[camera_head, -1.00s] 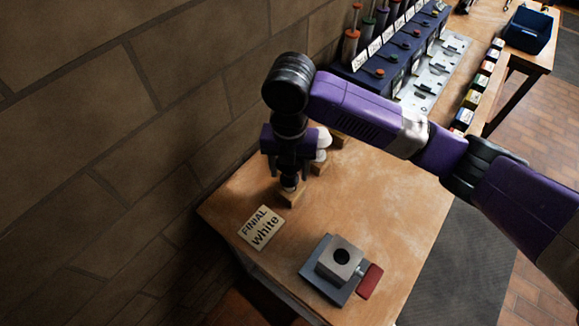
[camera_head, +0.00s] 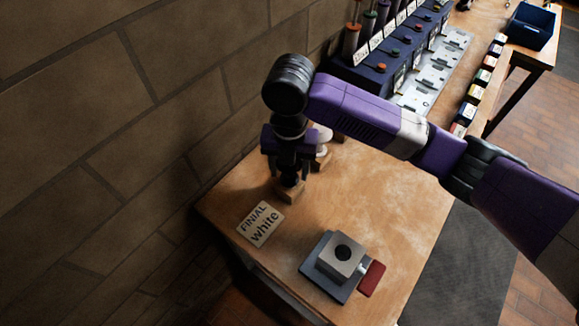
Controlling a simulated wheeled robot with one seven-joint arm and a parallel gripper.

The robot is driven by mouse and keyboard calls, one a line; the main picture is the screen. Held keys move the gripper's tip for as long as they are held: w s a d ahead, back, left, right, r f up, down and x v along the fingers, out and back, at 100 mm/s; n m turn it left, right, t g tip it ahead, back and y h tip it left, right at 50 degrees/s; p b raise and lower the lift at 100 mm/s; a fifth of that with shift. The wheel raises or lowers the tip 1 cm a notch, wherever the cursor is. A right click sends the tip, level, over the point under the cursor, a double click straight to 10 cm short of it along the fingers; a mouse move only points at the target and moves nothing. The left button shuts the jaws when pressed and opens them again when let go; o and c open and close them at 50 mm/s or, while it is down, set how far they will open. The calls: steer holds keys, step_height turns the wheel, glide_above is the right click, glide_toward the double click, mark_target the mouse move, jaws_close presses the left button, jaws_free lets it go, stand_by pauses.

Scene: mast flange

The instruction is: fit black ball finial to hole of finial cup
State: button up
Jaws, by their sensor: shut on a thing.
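My gripper (camera_head: 288,178) points down at the left side of the near wooden table. It is shut on a dark thing just above a small wooden block (camera_head: 291,194). The thing looks like the black ball finial, but the fingers hide most of it, and I cannot tell whether it still touches the block. The finial cup (camera_head: 331,266) is a grey square block with a round dark hole (camera_head: 342,253) in its top. It sits on a grey plate at the table's front, apart from my gripper and to its lower right.
A white finial (camera_head: 322,142) stands on another wooden block (camera_head: 321,162) just behind my gripper. A red handle (camera_head: 371,278) juts from the cup's right. A brick wall borders the left; the table's right is clear.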

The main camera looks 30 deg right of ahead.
steer(key=shift+f+b, duration=0.45)
steer(key=shift+f, duration=0.3)
steer(key=o, duration=1.6)
steer(key=shift+r, duration=0.1)
steer(key=shift+r+b, duration=0.35)
steer(key=shift+r, duration=3.55)
